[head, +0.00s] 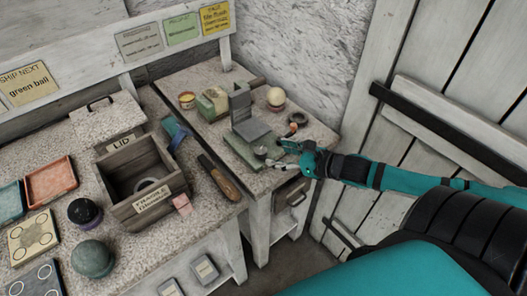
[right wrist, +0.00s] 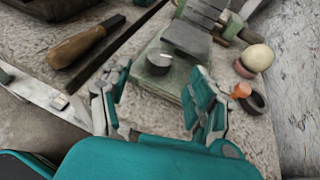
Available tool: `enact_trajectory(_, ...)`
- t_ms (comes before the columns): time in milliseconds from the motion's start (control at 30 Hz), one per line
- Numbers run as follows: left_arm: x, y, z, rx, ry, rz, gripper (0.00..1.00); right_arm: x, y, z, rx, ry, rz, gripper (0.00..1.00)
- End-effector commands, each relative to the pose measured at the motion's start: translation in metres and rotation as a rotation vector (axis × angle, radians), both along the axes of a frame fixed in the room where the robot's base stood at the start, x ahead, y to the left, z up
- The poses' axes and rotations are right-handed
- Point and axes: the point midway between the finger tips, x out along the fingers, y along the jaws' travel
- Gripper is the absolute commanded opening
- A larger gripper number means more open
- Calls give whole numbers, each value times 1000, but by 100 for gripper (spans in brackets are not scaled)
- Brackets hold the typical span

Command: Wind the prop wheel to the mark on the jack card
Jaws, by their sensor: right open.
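The jack is a green base (head: 240,150) carrying grey blocks (head: 253,131), on the far right bench. A round grey knob, which looks like the prop wheel (right wrist: 158,62), sits at the base's near end; it also shows small in the head view (head: 261,152). My right gripper (head: 287,154) is open and empty beside the near right end of the jack. In the right wrist view its two fingers (right wrist: 160,88) stand apart, with the wheel ahead between them, not gripped. Several cards hang on the rail; the yellow one (head: 215,18) has text too small to read. My left gripper is out of view.
A wooden-handled tool (head: 218,178) lies left of the jack. A cream ball (head: 276,97) and a dark ring (head: 298,118) lie behind and right. A wooden box (head: 118,180), dark balls and trays fill the left bench. A rough wall and plank door (head: 440,80) bound the right.

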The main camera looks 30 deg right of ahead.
Motion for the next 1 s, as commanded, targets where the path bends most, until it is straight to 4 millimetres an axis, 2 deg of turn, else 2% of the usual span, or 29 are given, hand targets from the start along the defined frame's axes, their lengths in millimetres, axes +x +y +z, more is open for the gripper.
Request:
enact_trajectory(300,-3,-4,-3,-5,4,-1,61,36,12,-14,1,-4,1,61)
enact_trajectory(500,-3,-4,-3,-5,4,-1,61,53,17,-22,1,-3,-1,61)
enact_trajectory(967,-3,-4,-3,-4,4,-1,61,60,21,-26,-1,0,1,61)
enact_trajectory(1000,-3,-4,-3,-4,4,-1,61,60,21,-26,-1,0,1,56)
